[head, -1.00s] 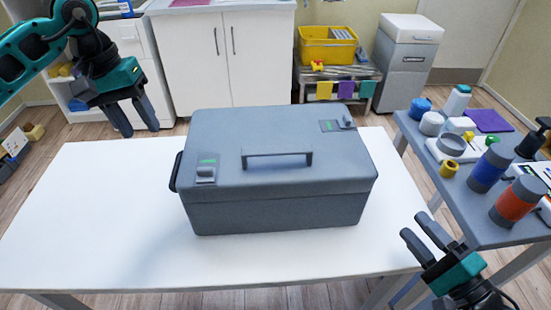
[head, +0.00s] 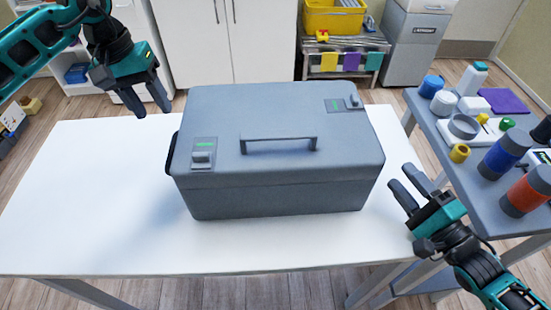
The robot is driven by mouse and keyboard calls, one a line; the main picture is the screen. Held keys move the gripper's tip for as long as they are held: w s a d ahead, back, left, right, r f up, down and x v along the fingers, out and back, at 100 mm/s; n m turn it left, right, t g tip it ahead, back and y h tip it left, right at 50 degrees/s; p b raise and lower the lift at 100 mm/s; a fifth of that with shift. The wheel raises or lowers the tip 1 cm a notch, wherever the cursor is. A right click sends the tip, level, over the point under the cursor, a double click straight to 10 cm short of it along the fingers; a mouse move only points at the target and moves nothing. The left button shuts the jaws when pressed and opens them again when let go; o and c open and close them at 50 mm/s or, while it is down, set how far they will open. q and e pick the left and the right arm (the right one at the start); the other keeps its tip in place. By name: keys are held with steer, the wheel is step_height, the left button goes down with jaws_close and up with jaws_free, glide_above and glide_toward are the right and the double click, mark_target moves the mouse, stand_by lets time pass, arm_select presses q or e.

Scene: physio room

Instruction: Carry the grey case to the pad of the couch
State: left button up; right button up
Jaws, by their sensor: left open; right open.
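The grey case (head: 275,195) sits shut and upright on a white table (head: 80,215). It has a lid handle (head: 278,141), two latches with green marks, and a dark side handle (head: 172,153) on its left end. My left gripper (head: 148,103) is open and empty, above the table's far left part, left of the case and apart from it. My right gripper (head: 409,186) is open and empty, just right of the case's right end, with a small gap visible. The right end of the case is mostly hidden from view. I cannot make out the couch pad.
A grey side table (head: 440,135) at the right holds blue and red rolls, jars and small items, close to my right arm. A yellow bin (head: 333,18) on a rack, a grey cabinet (head: 408,45) and white cupboards (head: 195,50) stand behind. The white table's left part is bare.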

mark_target(174, 138)
arm_select(q)
steer(key=f, duration=0.3)
steer(key=d+f, duration=0.1)
steer(key=f, duration=0.4)
steer(key=shift+w+d+f, duration=0.1)
steer(key=shift+d+f, duration=0.2)
arm_select(e)
steer(key=x, duration=0.8)
steer(key=shift+w+a, duration=0.2)
steer(key=shift+w, duration=0.1)
arm_select(q)
jaws_close()
arm_select(e)
jaws_close()
arm_select(q)
steer(key=shift+w+r, duration=0.1)
steer(key=shift+r, duration=0.2)
arm_select(e)
steer(key=shift+w+r, duration=0.1)
steer(key=shift+r, duration=0.25)
